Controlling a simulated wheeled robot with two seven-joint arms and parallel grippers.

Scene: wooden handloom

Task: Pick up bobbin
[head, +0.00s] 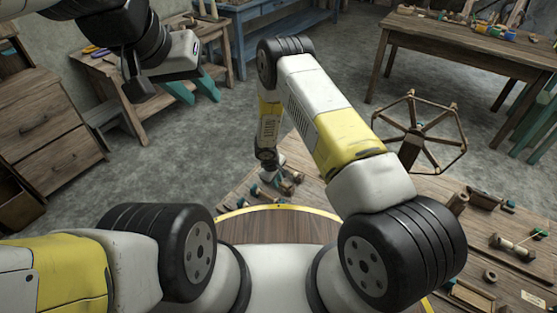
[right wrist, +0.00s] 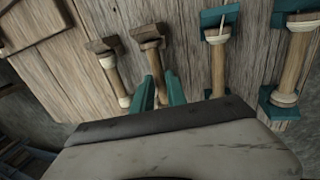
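Several bobbins lie on the wooden table in the right wrist view. One bobbin (right wrist: 151,49) with a dark wooden end runs down between the two teal fingers of my right gripper (right wrist: 161,88). The fingers flank its shaft closely; whether they press on it I cannot tell, and its lower end is hidden. Another bobbin (right wrist: 115,76) lies to its left, and two with teal ends, a nearer bobbin (right wrist: 218,67) and a farther bobbin (right wrist: 296,58), lie to its right. In the head view my left gripper (head: 193,90) hangs high at the left, its teal fingers apart and empty.
The table (head: 240,193) continues behind my right arm. At the right are a spoked wheel (head: 417,131), a bobbin-like spool (head: 513,245) and small wooden parts. A workbench (head: 465,41), a blue bench (head: 265,20) and a drawer cabinet (head: 45,125) stand around the grey floor.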

